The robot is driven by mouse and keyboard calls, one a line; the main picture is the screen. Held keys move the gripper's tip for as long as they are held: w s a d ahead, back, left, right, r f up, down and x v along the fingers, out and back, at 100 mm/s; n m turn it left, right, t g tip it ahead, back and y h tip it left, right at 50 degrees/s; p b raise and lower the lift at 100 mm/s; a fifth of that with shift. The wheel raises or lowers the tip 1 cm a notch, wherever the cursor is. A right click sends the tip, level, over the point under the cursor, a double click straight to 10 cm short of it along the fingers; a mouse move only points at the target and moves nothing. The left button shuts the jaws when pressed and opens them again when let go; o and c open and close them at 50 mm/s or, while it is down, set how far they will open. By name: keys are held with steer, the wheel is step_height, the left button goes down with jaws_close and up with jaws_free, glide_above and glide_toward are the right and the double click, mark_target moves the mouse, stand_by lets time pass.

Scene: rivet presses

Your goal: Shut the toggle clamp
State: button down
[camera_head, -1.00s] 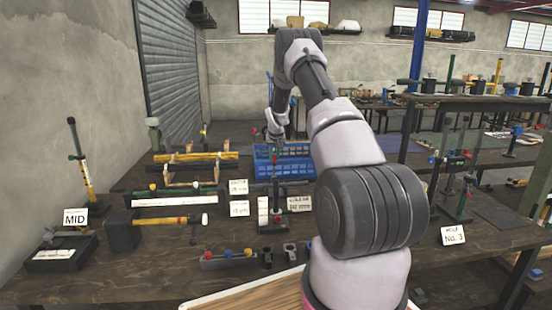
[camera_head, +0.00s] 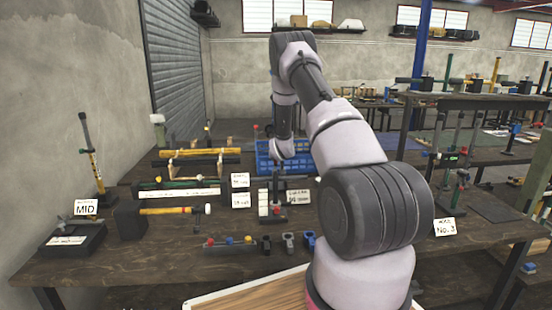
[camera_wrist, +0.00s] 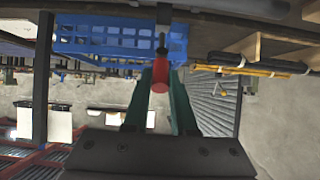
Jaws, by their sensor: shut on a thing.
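The toggle clamp (camera_head: 277,211) stands on the workbench (camera_head: 150,262) behind the row of small parts, its dark lever rising upright below my wrist. In the wrist view its red handle grip (camera_wrist: 160,78) lies between the two green fingers of my gripper (camera_wrist: 161,88), which are shut on it. A dark rod runs on from the red grip toward the blue crate. In the head view my gripper is small and dark at the lever's top, so its fingers are hard to make out. The clamp's arm and the part under it are too small to read clearly.
White label cards (camera_head: 240,190) stand just left of the clamp. The blue crate (camera_head: 270,158) is behind it. The bench front left is mostly clear.

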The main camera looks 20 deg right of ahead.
stand_by(0.4)
steer(key=c, duration=0.7)
jaws_free()
steer(key=shift+s, duration=0.1)
steer(key=v, duration=1)
steer(key=shift+s+a+r, duration=0.15)
steer(key=shift+s, duration=0.15)
